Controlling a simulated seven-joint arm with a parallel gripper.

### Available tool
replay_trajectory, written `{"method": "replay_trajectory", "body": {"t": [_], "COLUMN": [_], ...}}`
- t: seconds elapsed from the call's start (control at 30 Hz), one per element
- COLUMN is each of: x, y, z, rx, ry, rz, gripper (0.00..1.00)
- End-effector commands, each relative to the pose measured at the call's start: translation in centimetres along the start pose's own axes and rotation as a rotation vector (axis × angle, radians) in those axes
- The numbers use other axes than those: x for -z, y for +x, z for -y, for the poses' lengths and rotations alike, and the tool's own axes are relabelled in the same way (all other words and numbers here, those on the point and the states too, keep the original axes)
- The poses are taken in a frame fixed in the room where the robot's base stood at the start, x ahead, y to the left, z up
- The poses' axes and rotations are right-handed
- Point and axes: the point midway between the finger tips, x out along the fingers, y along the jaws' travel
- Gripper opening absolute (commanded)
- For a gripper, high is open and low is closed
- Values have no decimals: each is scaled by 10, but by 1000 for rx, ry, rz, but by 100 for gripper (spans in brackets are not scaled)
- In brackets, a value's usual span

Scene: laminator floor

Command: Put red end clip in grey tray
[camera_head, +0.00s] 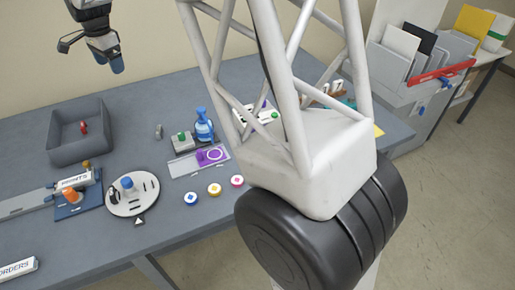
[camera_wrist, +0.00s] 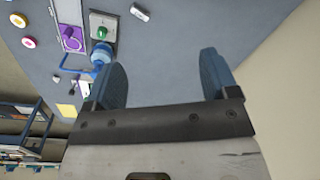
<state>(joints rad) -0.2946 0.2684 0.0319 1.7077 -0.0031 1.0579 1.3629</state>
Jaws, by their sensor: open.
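The grey tray (camera_head: 61,150) is an open, square, walled box on the left part of the table in the head view. The small red end clip (camera_head: 84,127) lies inside it, on the tray's floor. My gripper (camera_head: 98,50) is above and behind the tray, in the air at the top left, apart from both. In the wrist view my gripper (camera_wrist: 160,72) has its two blue fingers spread wide with nothing between them. The tray and clip do not show in the wrist view.
A small grey piece (camera_head: 158,131) lies right of the tray. A blue bottle (camera_head: 203,128), a green-button box (camera_head: 182,143) and a purple plate (camera_head: 212,156) stand further right. A white round plate (camera_head: 132,196) and a blue PRINTS stand (camera_head: 73,209) are in front. My arm hides the table's right part.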

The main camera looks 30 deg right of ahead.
Motion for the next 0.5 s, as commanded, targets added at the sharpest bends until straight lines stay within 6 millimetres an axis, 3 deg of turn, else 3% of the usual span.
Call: {"method": "replay_trajectory", "body": {"t": [0.5], "x": [24], "y": [-56], "z": [-141], "rx": [38], "ry": [-251], "rz": [-24], "gripper": [80]}}
